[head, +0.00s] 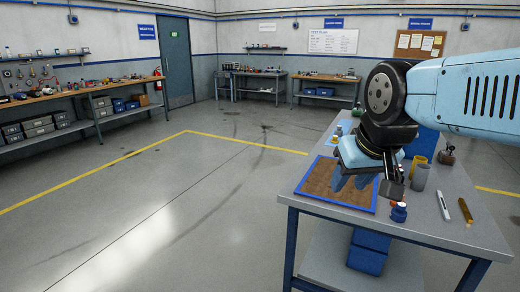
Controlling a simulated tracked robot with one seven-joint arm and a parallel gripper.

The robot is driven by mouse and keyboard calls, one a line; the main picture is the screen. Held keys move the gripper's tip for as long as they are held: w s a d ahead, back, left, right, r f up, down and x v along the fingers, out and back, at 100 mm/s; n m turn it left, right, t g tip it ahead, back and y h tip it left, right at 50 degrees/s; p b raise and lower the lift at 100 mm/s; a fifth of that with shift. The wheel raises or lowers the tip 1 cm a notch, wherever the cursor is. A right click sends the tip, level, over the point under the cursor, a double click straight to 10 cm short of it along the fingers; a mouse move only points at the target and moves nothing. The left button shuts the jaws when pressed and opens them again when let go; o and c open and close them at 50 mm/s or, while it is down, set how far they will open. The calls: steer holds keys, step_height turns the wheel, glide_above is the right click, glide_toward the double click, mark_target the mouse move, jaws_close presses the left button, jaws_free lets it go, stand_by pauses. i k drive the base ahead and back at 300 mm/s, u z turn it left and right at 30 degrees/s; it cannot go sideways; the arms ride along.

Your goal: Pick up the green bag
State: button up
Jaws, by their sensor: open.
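I see no green bag in the head view. My gripper (354,184) hangs from my light-blue arm at the right, pointing down over a brown mat or tray with a blue rim (303,190) on the near workbench (446,221). I cannot tell whether the fingertips touch the brown surface. My arm and gripper hide part of the bench behind them.
A white pen-like tool (443,205) and a yellow-brown stick (466,211) lie rightward. Cluttered benches line the walls; the floor left is clear.

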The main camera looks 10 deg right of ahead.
mark_target(356, 112)
steer(key=z, duration=0.25)
steer(key=i, duration=0.8)
steer(key=z, duration=0.3)
steer(key=k, duration=0.75)
steer(key=u, duration=0.6)
steer(key=k, duration=0.1)
steer(key=z, duration=0.75)
steer(key=i, duration=0.85)
steer(key=u, duration=0.05)
